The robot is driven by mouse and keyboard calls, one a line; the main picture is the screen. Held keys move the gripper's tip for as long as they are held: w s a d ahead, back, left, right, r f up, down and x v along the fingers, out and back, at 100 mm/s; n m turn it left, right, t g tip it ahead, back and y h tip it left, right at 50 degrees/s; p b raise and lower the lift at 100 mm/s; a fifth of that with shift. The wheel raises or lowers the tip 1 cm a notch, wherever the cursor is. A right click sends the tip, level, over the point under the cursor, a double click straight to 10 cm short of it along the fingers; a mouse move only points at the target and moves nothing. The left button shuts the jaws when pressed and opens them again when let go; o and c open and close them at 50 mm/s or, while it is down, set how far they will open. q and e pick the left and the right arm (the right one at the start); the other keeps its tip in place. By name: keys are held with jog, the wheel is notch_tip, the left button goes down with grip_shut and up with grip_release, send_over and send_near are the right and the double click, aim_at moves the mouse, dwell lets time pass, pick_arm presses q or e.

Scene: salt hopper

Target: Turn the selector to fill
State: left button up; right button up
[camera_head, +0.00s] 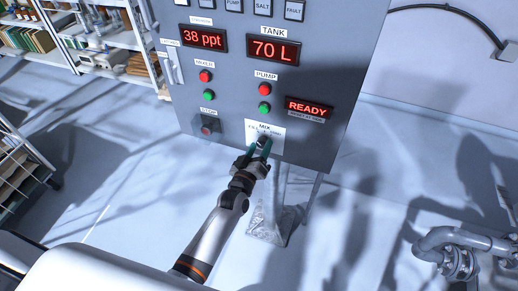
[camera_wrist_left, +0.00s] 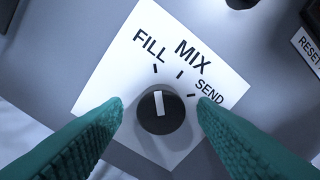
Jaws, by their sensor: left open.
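The selector is a round black knob (camera_wrist_left: 162,112) with a white pointer line, on a white label plate (camera_wrist_left: 120,60) marked FILL, MIX and SEND. In the wrist view the pointer lines up with the tick by FILL. My left gripper (camera_wrist_left: 160,104) is open, its green fingers on either side of the knob with a visible gap to it on both sides. In the head view the left gripper (camera_head: 259,150) is at the plate low on the grey panel and hides most of the knob. My right gripper is not in view.
The grey control panel (camera_head: 225,85) carries red displays reading 38 ppt, 70 L and READY. Red and green buttons sit above the plate, and a STOP switch (camera_head: 209,124) is to its left. Shelves stand at the left, pipes (camera_head: 460,245) at the lower right.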

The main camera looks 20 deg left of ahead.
pick_arm(q)
jog(key=shift+s+f, duration=0.1)
jog(key=shift+s, duration=0.25)
jog(key=s+b, duration=0.3)
jog(key=s, duration=0.8)
jog(key=shift+s+a, duration=0.15)
jog(key=shift+a, duration=0.15)
